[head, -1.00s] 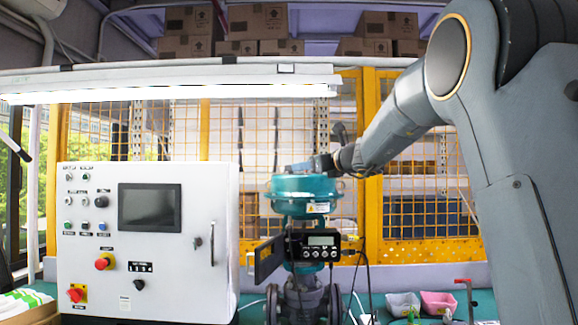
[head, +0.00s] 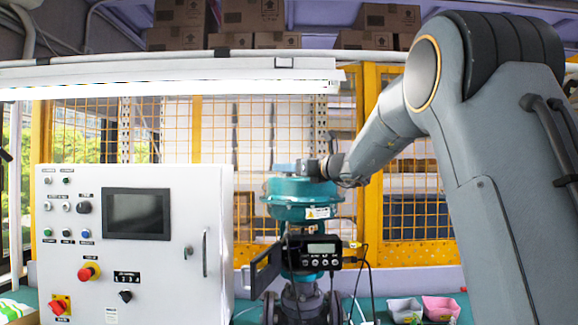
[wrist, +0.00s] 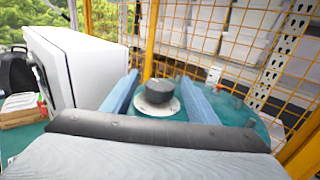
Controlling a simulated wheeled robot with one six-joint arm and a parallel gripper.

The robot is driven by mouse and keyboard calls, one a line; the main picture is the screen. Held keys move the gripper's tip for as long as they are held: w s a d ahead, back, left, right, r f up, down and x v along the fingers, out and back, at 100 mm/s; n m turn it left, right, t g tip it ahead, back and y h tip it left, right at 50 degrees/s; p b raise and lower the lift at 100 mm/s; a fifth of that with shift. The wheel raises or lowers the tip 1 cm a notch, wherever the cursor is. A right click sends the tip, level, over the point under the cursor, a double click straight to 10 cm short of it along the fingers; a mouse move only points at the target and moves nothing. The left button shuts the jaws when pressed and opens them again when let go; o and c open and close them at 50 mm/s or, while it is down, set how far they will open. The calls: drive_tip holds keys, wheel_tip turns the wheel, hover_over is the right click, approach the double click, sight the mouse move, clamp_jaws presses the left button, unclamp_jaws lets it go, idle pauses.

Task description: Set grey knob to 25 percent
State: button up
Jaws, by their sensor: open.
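A dark grey round knob (wrist: 158,91) stands on a white disc (wrist: 158,107) on top of the teal valve actuator (head: 302,190). In the wrist view my gripper (wrist: 160,82) is open, with one blue finger on each side of the knob and a visible gap to each. In the head view my gripper (head: 284,168) is over the actuator's top, and the knob cannot be made out there. The positioner (head: 318,252) with a small display and several buttons is mounted below the actuator. The display reading is too small to tell.
A white control cabinet (head: 190,270) with a screen, buttons and other dark knobs stands to the left. A yellow mesh fence (head: 415,215) is behind. Grey (head: 404,310) and pink (head: 441,308) bins sit at the right. Cables hang by the positioner.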

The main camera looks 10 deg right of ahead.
drive_tip(key=shift+w+a, duration=0.2)
drive_tip(key=shift+w, duration=0.15)
drive_tip(key=c, duration=1.1)
drive_tip(key=shift+o, duration=0.2)
